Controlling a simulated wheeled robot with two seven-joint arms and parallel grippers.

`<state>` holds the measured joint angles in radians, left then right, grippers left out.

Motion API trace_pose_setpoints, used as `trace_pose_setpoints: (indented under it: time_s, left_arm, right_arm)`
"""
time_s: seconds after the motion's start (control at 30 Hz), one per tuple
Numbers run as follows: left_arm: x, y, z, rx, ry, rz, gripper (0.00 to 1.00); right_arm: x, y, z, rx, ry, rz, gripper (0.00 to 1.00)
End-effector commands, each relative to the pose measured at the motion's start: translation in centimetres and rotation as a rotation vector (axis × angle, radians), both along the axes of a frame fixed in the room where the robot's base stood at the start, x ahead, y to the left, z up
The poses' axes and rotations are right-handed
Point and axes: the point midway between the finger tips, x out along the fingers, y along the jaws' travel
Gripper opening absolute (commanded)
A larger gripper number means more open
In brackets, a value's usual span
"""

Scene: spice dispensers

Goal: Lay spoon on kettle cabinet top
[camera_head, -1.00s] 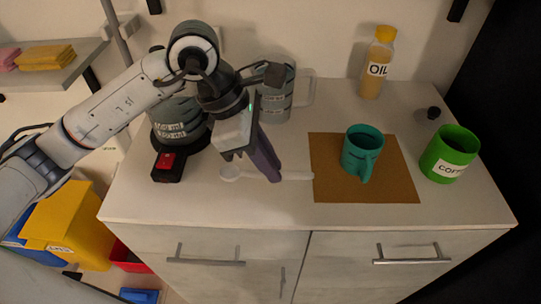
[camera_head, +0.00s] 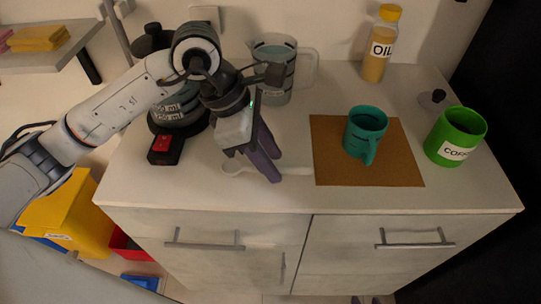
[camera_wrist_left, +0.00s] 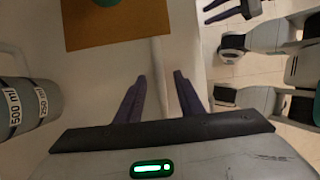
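A white spoon lies on the pale cabinet top (camera_head: 210,200), its bowl (camera_head: 232,168) to the left of my left gripper and its handle (camera_head: 303,171) reaching right to the brown mat. My left gripper (camera_head: 275,170) points down over the spoon, its purple fingers apart. In the left wrist view the spoon handle (camera_wrist_left: 157,55) runs into the space between the open fingertips (camera_wrist_left: 159,76); its middle part is partly hidden. I see no grip on it. My right gripper (camera_wrist_left: 207,14) shows at the top right of the wrist view, open and empty. Its tips (camera_head: 366,299) show at the head view's bottom edge.
A teal mug (camera_head: 366,135) stands on the brown mat (camera_head: 400,170). A green mug (camera_head: 455,137), an oil bottle (camera_head: 380,45) and a clear jug (camera_head: 275,75) stand around it. The front strip is clear.

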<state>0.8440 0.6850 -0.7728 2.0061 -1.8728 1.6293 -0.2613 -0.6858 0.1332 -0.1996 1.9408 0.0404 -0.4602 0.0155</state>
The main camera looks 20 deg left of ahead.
Motion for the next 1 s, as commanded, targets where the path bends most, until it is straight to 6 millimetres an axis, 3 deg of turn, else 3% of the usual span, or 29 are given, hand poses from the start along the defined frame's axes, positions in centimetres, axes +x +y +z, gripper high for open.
trace_pose_setpoints:
  time_s: [0.27,0.7,1.0]
  left_arm:
    - [0.0,0.2,0.5,0.001,-0.002,0.001,0.35]
    - [-0.8,3.2,7.7,0.001,-0.004,0.002,0.35]
    - [-1.1,4.0,9.5,0.0,0.0,0.0,0.35]
  right_arm:
    - [0.0,0.1,0.0,0.001,0.001,0.0,0.31]
    - [0.0,0.1,-0.3,0.001,0.003,0.0,0.31]
    - [0.0,0.1,-0.3,0.0,0.002,0.001,0.31]
